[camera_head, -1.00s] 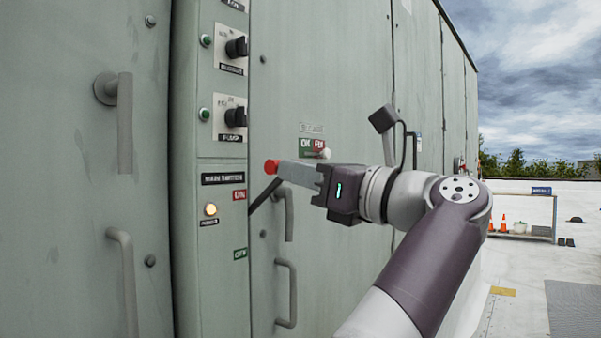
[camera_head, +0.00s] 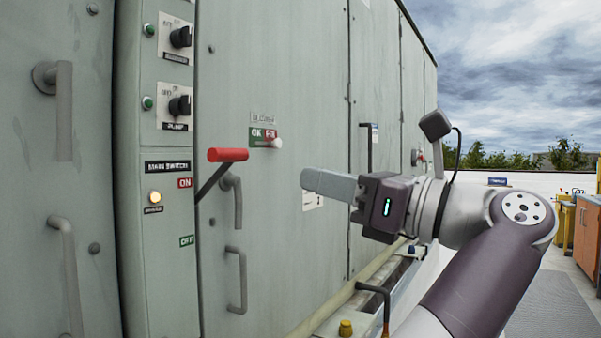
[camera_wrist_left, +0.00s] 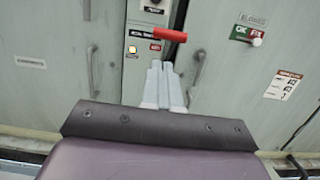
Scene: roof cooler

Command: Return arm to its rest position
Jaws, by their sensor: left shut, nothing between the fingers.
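My left gripper (camera_head: 312,181) is shut and empty in the head view, its pale fingers pointing left in front of the grey-green cabinet. It is to the right of the red-handled lever (camera_head: 228,155), with a clear gap between them. The lever's dark arm slants up to the red grip, beside the ON label of the main switch panel. In the left wrist view, the closed fingers (camera_wrist_left: 160,68) point toward the cabinet, and the red grip (camera_wrist_left: 168,34) shows just beyond their tips. My right gripper is in neither view.
Open roof floor (camera_head: 550,308) lies at the right, with an orange cabinet (camera_head: 587,235).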

